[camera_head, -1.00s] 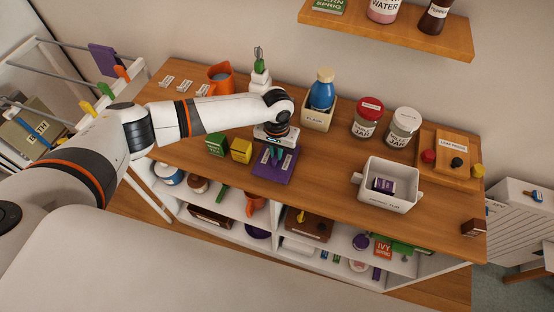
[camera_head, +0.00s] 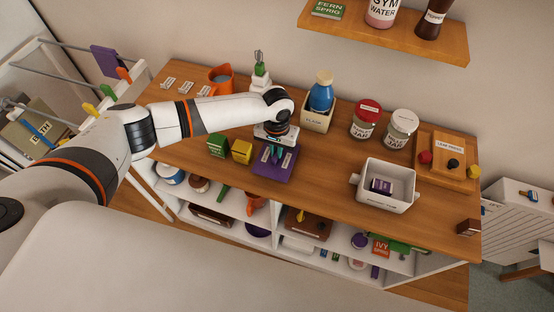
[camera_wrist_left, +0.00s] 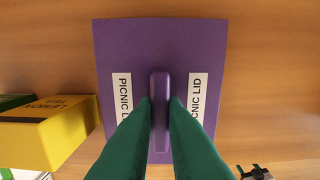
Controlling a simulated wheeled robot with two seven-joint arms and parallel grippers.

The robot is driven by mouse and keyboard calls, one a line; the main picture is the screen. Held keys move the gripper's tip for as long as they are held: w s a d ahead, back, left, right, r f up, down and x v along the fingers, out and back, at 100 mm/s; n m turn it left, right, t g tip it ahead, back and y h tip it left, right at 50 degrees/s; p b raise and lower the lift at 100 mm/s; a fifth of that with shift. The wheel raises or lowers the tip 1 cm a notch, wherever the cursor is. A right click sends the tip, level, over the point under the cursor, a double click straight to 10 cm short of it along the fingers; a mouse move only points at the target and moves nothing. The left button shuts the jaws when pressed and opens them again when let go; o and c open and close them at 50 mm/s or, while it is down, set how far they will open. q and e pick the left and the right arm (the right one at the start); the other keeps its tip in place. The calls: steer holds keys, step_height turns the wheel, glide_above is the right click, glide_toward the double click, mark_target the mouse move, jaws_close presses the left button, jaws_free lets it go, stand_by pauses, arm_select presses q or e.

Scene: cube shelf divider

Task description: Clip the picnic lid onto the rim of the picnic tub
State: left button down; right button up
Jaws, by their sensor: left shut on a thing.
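The purple picnic lid (camera_head: 272,168) lies flat on the wooden counter, left of the picnic tub. In the left wrist view the picnic lid (camera_wrist_left: 160,40) shows two white labels and a raised purple handle bar (camera_wrist_left: 160,100) along its middle. My left gripper (camera_head: 275,153) is above the lid, its green fingers shut on the handle; the fingertips (camera_wrist_left: 160,104) sit on both sides of the bar. The white picnic tub (camera_head: 387,197) stands upright at the counter's right front, its top open, with a small purple labelled box (camera_head: 381,186) inside. My right gripper is not in view.
A green box (camera_head: 217,146) and a yellow box (camera_head: 241,151) stand just left of the lid. A cream holder with a blue flask (camera_head: 320,95) and two jars, red-lidded (camera_head: 366,118) and white-lidded (camera_head: 400,128), stand behind. The counter between lid and tub is clear.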

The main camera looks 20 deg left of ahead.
arm_select(q)
steer(key=shift+r+p, duration=2.45)
steer(key=shift+p, duration=0.2)
steer(key=shift+r+p, duration=0.35)
steer(key=shift+r, duration=0.65)
